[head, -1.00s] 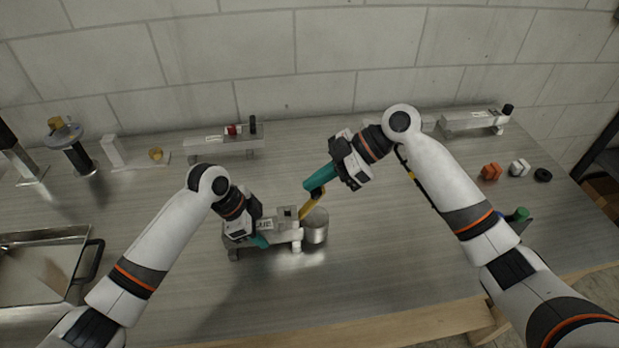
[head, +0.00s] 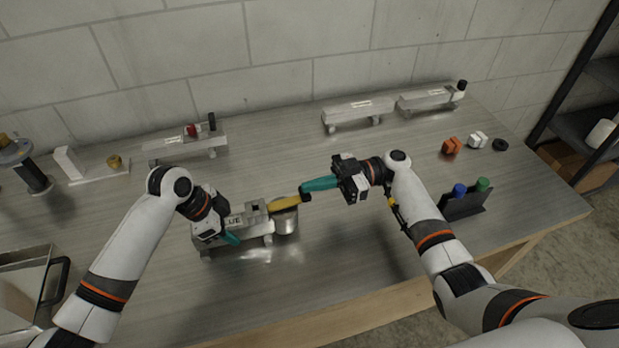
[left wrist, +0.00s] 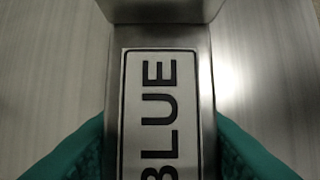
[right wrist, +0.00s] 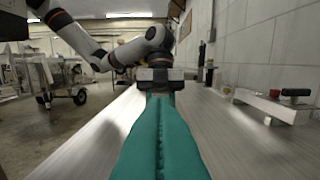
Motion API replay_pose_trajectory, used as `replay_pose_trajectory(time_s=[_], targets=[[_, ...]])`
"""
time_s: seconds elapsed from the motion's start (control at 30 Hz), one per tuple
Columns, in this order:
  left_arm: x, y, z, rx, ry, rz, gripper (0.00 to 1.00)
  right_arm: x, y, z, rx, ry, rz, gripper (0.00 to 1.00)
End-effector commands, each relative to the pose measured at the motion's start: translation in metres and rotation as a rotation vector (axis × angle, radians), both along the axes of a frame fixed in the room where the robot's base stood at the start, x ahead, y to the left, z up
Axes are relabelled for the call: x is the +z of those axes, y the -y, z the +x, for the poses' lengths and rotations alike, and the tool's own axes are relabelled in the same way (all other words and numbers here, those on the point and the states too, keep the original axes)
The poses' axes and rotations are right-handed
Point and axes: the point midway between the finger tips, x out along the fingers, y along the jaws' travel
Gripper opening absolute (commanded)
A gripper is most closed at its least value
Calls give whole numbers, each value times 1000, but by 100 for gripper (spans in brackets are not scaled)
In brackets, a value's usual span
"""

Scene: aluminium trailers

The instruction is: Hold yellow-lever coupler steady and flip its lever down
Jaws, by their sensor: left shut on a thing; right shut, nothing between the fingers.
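The yellow-lever coupler (head: 257,224) is an aluminium block on the bench with a plate reading "BLUE" (left wrist: 150,115). A round metal cup (head: 286,222) is at its right end. Its yellow lever (head: 284,204) lies nearly level above the cup, pointing right, with a dark tip. My left gripper (head: 229,238) is shut on the coupler's body, its teal fingers on either side of the plate in the left wrist view. My right gripper (head: 306,189) is shut and empty. Its teal fingertips are at the lever's dark tip; I cannot tell whether they touch. In the right wrist view the shut fingers (right wrist: 159,135) hide the lever.
Other trailer couplers stand along the wall, one with red and black knobs (head: 186,143) and others (head: 357,112) at the back right. Orange (head: 451,146) and white (head: 478,140) nuts and a marker holder (head: 463,204) lie right. A metal tray (head: 28,285) is at the left.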

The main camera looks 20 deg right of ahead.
Motion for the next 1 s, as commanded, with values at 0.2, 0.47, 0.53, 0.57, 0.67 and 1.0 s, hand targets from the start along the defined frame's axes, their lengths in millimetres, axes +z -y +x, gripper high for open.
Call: replay_pose_trajectory(time_s=[0.2, 0.47, 0.53, 0.57, 0.67, 1.0], targets=[[1, 0, 1, 2, 1, -1, 6, -11, 4, 0, 0, 0, 0, 0], [0, 0, 0, 0, 1, -1, 6, -19, 6, 0, 0, -4, -6, 0], [0, 0, 0, 0, 1, -1, 7, -20, 6, -1, 0, -6, -7, 0], [0, 0, 0, 0, 1, -1, 7, -21, 6, -1, 0, -6, -8, 0], [-1, 0, 0, 0, 0, 0, 6, -22, 6, -1, 1, -8, -8, 0], [-2, -1, -1, -1, -3, 2, 6, -22, 5, -2, 3, -11, -9, 0]])
